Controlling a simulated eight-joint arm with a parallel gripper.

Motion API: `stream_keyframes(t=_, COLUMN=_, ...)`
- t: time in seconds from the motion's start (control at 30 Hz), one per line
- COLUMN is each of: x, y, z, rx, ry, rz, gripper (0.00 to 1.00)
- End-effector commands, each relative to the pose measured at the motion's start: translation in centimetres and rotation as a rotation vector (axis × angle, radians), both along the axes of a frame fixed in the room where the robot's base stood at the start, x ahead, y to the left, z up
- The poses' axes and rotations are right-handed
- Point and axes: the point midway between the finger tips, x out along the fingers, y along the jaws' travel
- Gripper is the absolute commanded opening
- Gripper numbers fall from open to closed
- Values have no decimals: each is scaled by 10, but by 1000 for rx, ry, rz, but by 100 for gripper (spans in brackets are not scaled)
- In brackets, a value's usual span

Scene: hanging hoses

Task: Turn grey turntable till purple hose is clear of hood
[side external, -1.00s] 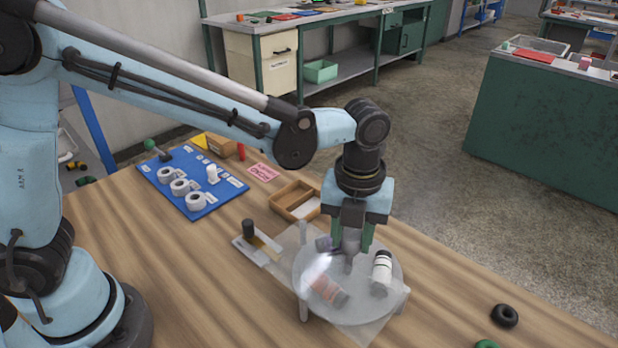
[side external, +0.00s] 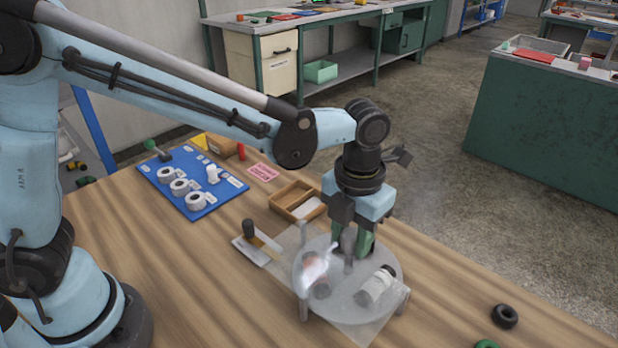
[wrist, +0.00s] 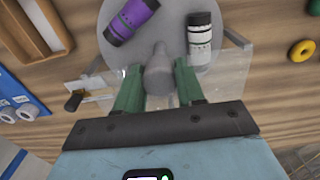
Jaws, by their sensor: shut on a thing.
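The grey turntable (side external: 342,308) stands on the wooden bench; its rim also shows in the wrist view (wrist: 172,20). My gripper (wrist: 158,84) has its green fingers on either side of the turntable's grey central knob (wrist: 158,70) and is shut on it. The purple hose (wrist: 133,19) lies at the upper left in the wrist view, apart from the clear hood sheet (wrist: 222,90). A white, black-ended piece (wrist: 199,36) lies at the right. A reddish piece (side external: 314,271) sits under the hood at the left.
A black-knobbed lever or slide (side external: 249,230) is left of the turntable. A wooden tray (side external: 295,201) and a blue board with white rings (side external: 190,182) lie behind it. A black ring (side external: 505,316) is at the right. The bench between ring and turntable is clear.

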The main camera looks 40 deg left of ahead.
Motion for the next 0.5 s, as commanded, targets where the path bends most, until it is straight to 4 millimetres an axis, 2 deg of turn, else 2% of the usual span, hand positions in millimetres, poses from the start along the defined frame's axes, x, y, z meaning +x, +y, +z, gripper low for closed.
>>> stream_keyframes(t=0.5, x=0, y=0, z=1, rx=0, ry=1, rz=-239, gripper=0)
